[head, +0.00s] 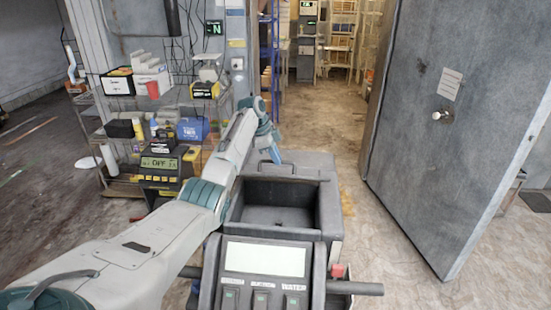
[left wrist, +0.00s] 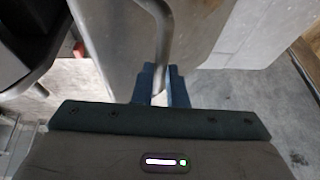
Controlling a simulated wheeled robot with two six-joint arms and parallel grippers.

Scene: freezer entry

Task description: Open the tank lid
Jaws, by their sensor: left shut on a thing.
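A dark grey wheeled machine stands before me in the head view, with a front panel (head: 265,258) that has a pale screen and a button marked WATER. Behind the panel is an open, empty-looking bin (head: 278,217). My left gripper (head: 273,152) is at the far side of this bin, its fingers pointing down. In the left wrist view my left gripper (left wrist: 161,86) is shut on a bent grey bar handle (left wrist: 164,35). The handle runs over a smooth grey panel (left wrist: 205,30), which may be the tank lid. How far the lid is raised I cannot tell. My right gripper is out of view.
A large grey door (head: 450,120) with a round knob stands open at the right. A wire shelf with boxes and bottles (head: 170,100) stands at the left. Bare floor (head: 325,120) leads to racks at the back. A red button (head: 337,270) sits beside the panel.

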